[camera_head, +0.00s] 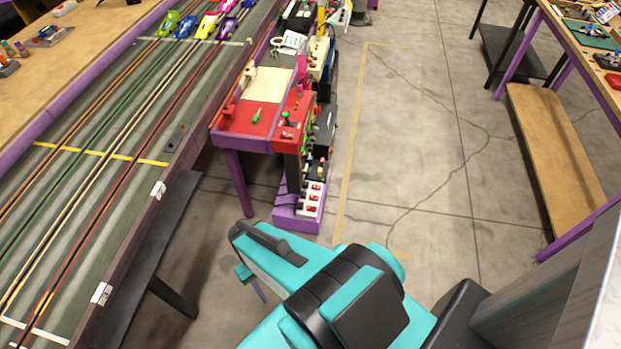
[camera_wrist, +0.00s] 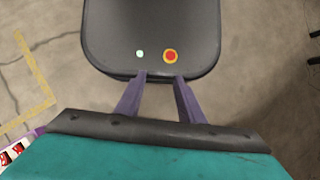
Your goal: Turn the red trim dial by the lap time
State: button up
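A red control stand (camera_head: 250,120) with a purple edge is beside the track, in the middle of the head view. It carries a green-handled tool, and a green knob (camera_head: 287,117) on its red right-hand part. I cannot pick out the red trim dial or a lap time display at this size. My gripper (camera_wrist: 160,77) points down over the floor, in front of the stand and apart from it. In the wrist view its two purple fingers are spread with nothing between them. In the head view my teal arm partly hides it.
The slot track (camera_head: 100,130) runs along the left, with several coloured cars at its far end. White boxes with red switches (camera_head: 313,197) are on a low purple shelf under the stand. Open concrete floor lies to the right, before a wooden bench shelf (camera_head: 555,150).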

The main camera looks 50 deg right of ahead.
jog(key=w+d+f+m+t+y+b, duration=0.35)
jog(key=w+d+b, duration=0.25)
jog(key=w+b, duration=0.3)
jog(key=w+d+f+m+t+y+b, duration=0.3)
jog(key=w+d+f+y+b, duration=0.2)
jog(key=w+d+b, duration=0.3)
jog(key=w+d+r+m+t+y+b, duration=0.1)
jog(key=w+d+t+b, duration=0.15)
jog(key=d+b, duration=0.35)
jog(key=w+d+m+t+b, duration=0.15)
jog(key=d+t+b, duration=0.3)
jog(key=d, duration=0.45)
jog(key=s+d+r+t+b, duration=0.2)
jog(key=s+d+b, duration=0.1)
jog(key=d, duration=0.5)
jog(key=s+d+r+t+h+b, duration=0.1)
jog(key=s+d+r+t+b, duration=0.1)
jog(key=d+b, duration=0.3)
jog(key=s+d+r+t+b, duration=0.3)
jog(key=s+d+b, duration=0.1)
jog(key=d, duration=0.7)
jog(key=shift+d, duration=0.4)
jog(key=shift+a, duration=0.1)
